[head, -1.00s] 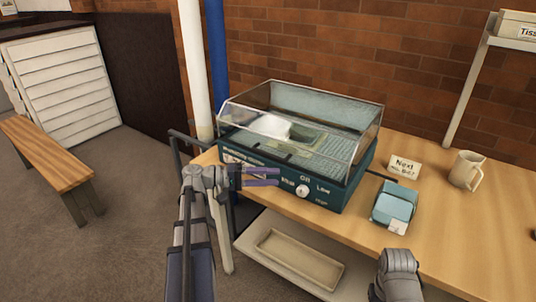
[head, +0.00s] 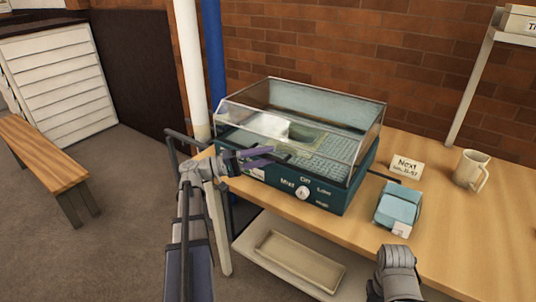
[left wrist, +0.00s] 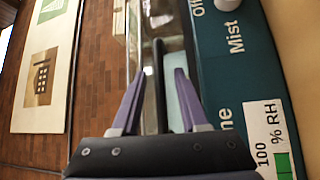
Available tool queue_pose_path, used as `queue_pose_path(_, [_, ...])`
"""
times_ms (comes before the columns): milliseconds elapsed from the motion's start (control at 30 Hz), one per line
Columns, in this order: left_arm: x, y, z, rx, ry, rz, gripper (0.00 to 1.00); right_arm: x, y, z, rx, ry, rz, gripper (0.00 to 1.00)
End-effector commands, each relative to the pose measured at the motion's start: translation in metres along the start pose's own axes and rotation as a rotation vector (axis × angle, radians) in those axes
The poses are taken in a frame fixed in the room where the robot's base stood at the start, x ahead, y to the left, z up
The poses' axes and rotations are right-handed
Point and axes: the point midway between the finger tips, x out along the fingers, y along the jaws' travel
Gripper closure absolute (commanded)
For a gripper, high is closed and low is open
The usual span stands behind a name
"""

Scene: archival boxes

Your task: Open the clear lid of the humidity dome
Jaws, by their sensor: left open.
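The humidity dome has a teal base (head: 330,196) with a knob and a clear lid (head: 322,133). The lid sits down on the base, closed, and a pale item shows through it. My left gripper (head: 268,154) is open at the front left of the dome, level with the lid's lower front edge. In the left wrist view, a dark bar (left wrist: 159,85) lies between the open purple fingers (left wrist: 158,88), without clear contact. The base front (left wrist: 235,85) is just right of them. Only a grey part of my right arm shows at the lower right; its fingers are not visible.
A light blue box (head: 398,208), a "Next" card (head: 406,166) and a mug (head: 471,169) stand right of the dome on the wooden table (head: 455,235). A beige tray (head: 298,262) lies on the shelf below. A brick wall (head: 400,70) is behind.

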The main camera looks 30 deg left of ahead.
Motion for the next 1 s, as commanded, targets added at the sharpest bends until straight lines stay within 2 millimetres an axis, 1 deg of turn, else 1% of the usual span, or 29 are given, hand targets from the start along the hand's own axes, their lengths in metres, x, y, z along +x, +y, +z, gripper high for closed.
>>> queue_pose_path(133, [0.0087, 0.0, 0.0001, 0.0, 0.0, 0.0, 0.56, -0.0013, 0.0001, 0.0, 0.0, 0.0, 0.0, 0.5])
queue_pose_path(433, [0.0098, -0.0003, 0.0, 0.0, 0.001, 0.0, 0.57, -0.0012, 0.0001, 0.0, 0.0, 0.0, 0.0, 0.5])
queue_pose_path(800, [0.0096, -0.0002, 0.0, 0.0, 0.0, -0.001, 0.99, -0.0012, 0.0001, 0.0, 0.0, 0.0, 0.0, 0.5])
queue_pose_path(1000, [0.0095, -0.0003, 0.0001, 0.0, 0.0, -0.001, 1.0, -0.0012, 0.0001, 0.0, 0.0, 0.0, 0.0, 0.5])
